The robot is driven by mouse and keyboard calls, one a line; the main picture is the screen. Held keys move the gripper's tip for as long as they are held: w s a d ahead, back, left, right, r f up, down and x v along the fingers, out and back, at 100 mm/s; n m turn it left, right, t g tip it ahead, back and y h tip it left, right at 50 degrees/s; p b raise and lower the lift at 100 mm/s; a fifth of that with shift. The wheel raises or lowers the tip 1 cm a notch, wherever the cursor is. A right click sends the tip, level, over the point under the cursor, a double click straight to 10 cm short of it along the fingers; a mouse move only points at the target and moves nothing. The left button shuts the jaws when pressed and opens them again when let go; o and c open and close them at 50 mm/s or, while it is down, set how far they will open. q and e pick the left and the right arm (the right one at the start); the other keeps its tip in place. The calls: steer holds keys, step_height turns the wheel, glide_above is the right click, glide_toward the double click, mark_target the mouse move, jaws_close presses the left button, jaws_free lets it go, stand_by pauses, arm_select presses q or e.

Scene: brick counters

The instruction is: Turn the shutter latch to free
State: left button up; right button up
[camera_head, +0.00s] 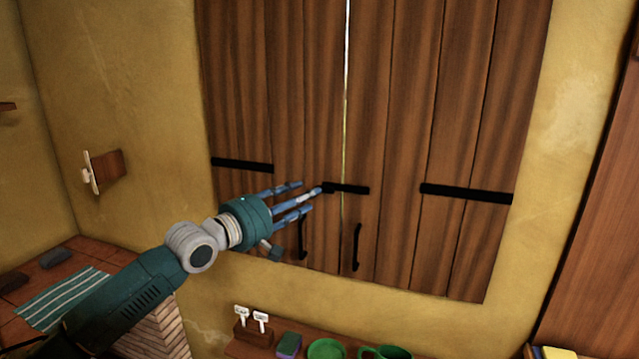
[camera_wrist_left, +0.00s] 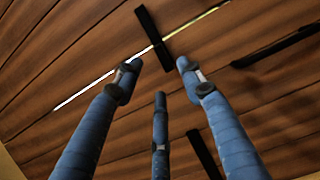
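The shutter latch (camera_head: 350,188) is a short black bar lying level across the bright gap between the two brown wooden shutter leaves (camera_head: 410,100). In the left wrist view the latch (camera_wrist_left: 152,35) crosses the bright gap line just beyond my fingers. My left gripper (camera_head: 308,196) has its blue fingers spread and points at the latch's left end. The tips appear close to the bar; I cannot tell if they touch it. In the left wrist view the left gripper (camera_wrist_left: 160,68) is open with nothing between its fingers. My right gripper is not in view.
Two black handles, left (camera_head: 302,238) and right (camera_head: 356,248), hang below the latch. Black straps (camera_head: 465,193) cross the leaves. Below are a green mug (camera_head: 393,353), a green bowl (camera_head: 326,349) and a sponge (camera_head: 289,344). A striped cloth (camera_head: 62,297) lies at left.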

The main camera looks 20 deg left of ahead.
mark_target(342, 191)
arm_select(q)
steer(key=p+x, duration=0.1)
steer(key=x, duration=0.5)
steer(key=shift+w+d+f, duration=0.1)
steer(key=shift+c, duration=0.9)
jaws_close()
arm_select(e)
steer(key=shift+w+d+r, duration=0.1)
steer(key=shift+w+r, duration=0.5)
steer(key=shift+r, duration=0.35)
